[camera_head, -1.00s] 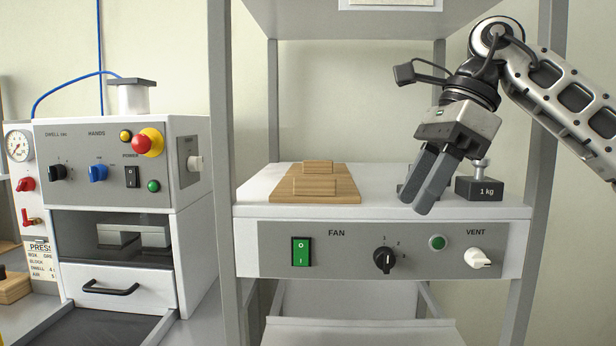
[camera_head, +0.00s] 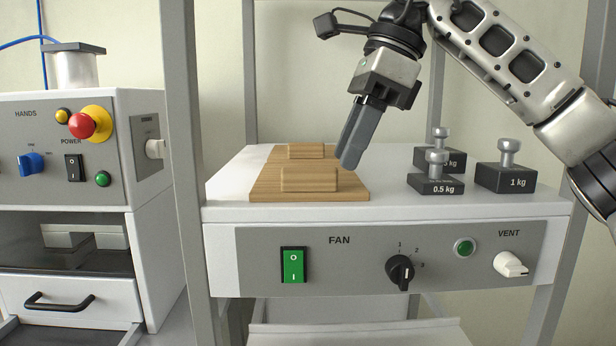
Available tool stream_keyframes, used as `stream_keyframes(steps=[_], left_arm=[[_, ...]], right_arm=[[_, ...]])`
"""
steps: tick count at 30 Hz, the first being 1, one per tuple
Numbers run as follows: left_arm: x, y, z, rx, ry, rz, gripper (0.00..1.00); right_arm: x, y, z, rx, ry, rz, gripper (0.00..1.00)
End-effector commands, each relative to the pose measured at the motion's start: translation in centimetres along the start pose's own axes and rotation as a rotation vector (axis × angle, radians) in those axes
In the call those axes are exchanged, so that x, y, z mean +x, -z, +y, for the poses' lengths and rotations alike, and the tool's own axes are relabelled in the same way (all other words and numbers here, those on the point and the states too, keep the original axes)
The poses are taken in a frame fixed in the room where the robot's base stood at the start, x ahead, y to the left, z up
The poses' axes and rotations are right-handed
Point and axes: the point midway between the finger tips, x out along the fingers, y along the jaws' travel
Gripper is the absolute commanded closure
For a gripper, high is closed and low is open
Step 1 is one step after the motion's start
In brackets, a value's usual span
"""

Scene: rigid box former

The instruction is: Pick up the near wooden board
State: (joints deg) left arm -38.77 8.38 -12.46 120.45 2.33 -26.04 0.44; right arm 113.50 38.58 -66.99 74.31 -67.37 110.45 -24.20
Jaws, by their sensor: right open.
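The near wooden board (camera_head: 310,194) lies flat at the front of the white fan unit's top. A raised wooden block (camera_head: 309,179) sits on it. A second wooden board lies behind it, with its own raised block (camera_head: 306,151); the two boards look alike and adjoin. My right gripper (camera_head: 348,164) comes in from the upper right, its fingers pointing down at the near board's right side. It is open and empty; its fingers overlap in this view. I cannot tell if the fingertips touch the board. My left gripper is not in view.
Several black weights, among them a 0.5 kg one (camera_head: 436,184) and a 1 kg one (camera_head: 505,178), stand right of the boards. Grey shelf posts (camera_head: 185,140) frame the unit. A press machine (camera_head: 75,150) stands at the left. The unit's front carries switches and knobs (camera_head: 400,271).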

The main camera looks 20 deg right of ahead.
Motion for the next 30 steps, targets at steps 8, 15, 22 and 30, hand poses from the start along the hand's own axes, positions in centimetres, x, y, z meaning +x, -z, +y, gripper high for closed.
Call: stream_keyframes(steps=[8, 15, 22, 30], left_arm=[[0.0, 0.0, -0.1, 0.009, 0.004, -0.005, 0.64], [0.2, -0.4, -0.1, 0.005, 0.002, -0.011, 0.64], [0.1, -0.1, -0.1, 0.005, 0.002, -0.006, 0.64], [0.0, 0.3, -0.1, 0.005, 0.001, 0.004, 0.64]], right_arm=[[2.4, -3.1, 0.0, 0.001, -0.001, 0.003, 0.58], [4.3, -3.1, 0.0, 0.001, 0.001, 0.0, 0.58], [4.3, -3.1, 0.0, 0.001, 0.001, -0.001, 0.69], [4.2, -3.1, 0.0, 0.0, 0.002, -0.002, 1.0]])
